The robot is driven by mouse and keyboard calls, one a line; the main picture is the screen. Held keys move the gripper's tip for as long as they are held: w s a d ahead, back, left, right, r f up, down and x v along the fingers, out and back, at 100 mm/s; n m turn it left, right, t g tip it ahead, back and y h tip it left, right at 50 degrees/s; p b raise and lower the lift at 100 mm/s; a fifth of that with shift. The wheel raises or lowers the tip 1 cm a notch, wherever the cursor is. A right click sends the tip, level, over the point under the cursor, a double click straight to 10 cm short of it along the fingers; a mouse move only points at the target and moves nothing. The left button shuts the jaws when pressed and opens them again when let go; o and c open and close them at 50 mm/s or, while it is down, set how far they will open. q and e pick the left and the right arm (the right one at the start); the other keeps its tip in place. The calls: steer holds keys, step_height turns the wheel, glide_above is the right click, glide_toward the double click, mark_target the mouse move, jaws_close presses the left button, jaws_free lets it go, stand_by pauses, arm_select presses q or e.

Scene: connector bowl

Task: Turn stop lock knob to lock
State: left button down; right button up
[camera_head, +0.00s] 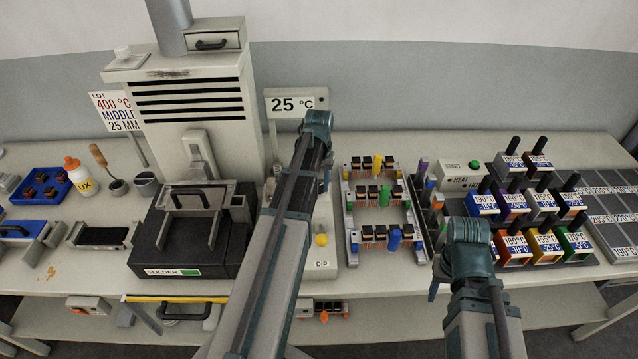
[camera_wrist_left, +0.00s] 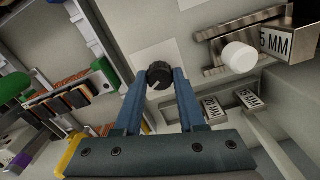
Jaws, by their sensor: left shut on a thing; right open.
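In the left wrist view, a small round black knob (camera_wrist_left: 158,73) with a white pointer line sits on a pale panel. My left gripper (camera_wrist_left: 160,80) has its two blue fingers on either side of the knob and is shut on it. The pointer line is slanted; I cannot read any lock marking. My right gripper (camera_head: 436,276) shows only in part, low beside my right arm near the table's front edge. It is open, and nothing is seen in it.
In the wrist view, a white round cap (camera_wrist_left: 238,57) and metal labelled blocks (camera_wrist_left: 291,38) lie right of the knob. A rack of connectors (camera_head: 377,203) stands right of my left arm. The solder pot (camera_head: 187,240) stands left of it.

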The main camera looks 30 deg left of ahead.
mark_target(319, 186)
arm_select(q)
steer(key=m, duration=0.5)
steer(key=shift+m, duration=0.6)
steer(key=shift+c, duration=2.4)
jaws_free()
step_height(319, 186, up, 14)
steer(key=p, duration=1.3)
steer(key=shift+p, duration=0.4)
steer(key=shift+d+f, duration=0.1)
steer(key=shift+f, duration=0.05)
